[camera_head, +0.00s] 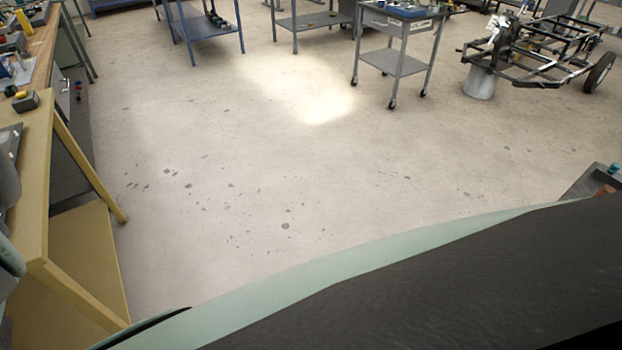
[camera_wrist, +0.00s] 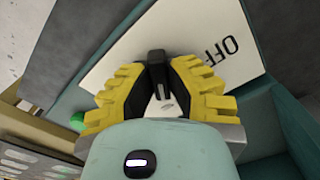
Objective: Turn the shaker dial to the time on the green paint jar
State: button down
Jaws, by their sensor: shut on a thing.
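In the wrist view my gripper (camera_wrist: 160,88) has its yellow ribbed fingers closed on the black pointer of the shaker dial (camera_wrist: 157,68). The pointer stands out from a white dial plate (camera_wrist: 120,55). The word "OFF" (camera_wrist: 222,52) is printed on the plate to the right of the fingers and appears rotated. Other marks on the plate are mostly hidden behind the fingers and wrist. A small green thing (camera_wrist: 77,121) shows at the left, beside the left finger; I cannot tell whether it is the green paint jar. My gripper does not show in the head view.
In the head view a yellow bench (camera_head: 38,185) stands at the left. Open concrete floor (camera_head: 240,190) fills the middle. A grey wheeled cart (camera_head: 395,62) and a vehicle frame (camera_head: 535,60) stand at the back right. Teal panels (camera_wrist: 270,125) lie right of my gripper in the wrist view.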

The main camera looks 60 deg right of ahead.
jog(key=m, duration=0.4)
jog(key=shift+m, duration=1.4)
jog(key=c, duration=1)
grip_release()
jog(key=shift+o, duration=0.2)
notch_tip(320, 180, up, 12)
